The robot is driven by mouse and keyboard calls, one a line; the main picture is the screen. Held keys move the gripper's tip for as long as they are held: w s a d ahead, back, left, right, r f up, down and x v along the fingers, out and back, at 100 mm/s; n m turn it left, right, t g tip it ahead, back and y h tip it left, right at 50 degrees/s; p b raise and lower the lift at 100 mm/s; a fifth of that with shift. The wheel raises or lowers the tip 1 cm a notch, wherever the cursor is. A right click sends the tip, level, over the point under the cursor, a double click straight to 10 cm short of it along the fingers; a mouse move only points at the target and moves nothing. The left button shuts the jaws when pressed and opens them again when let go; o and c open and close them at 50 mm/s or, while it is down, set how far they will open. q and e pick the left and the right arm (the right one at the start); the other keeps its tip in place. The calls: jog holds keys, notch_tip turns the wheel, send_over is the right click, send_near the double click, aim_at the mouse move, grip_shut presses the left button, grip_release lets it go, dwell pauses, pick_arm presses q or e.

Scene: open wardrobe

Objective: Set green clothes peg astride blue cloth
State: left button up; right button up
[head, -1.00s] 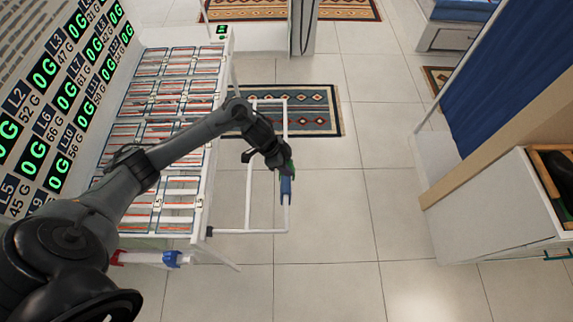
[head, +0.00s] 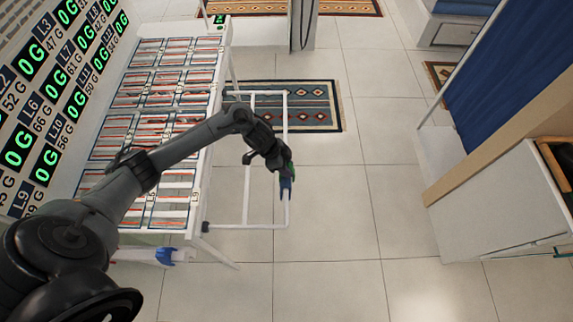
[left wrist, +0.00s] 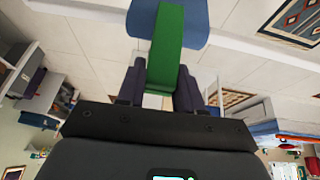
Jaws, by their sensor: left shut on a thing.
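My left gripper (head: 286,176) is shut on the green clothes peg (left wrist: 168,45), which stands out between the dark fingers in the left wrist view. In the head view, a little green of the peg (head: 291,169) shows at the fingertips. The blue cloth (head: 286,186) hangs on the right-hand bar of the white frame, right at the fingertips and partly hidden by them. In the left wrist view, the peg's far end overlaps the blue cloth (left wrist: 194,22). I cannot tell whether the peg straddles it. My right gripper is not in view.
The white frame (head: 246,227) juts out from the slatted rack (head: 170,85). A blue item (head: 165,256) sits on a lower rail near the rack's front. A patterned rug (head: 315,105) lies behind the frame. The tiled floor to the right is clear.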

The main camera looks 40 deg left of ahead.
pick_arm(q)
jog(key=shift+f, duration=0.2)
jog(key=o, duration=1.1)
jog(key=shift+p+v, duration=0.8)
jog(key=shift+v, duration=4.6)
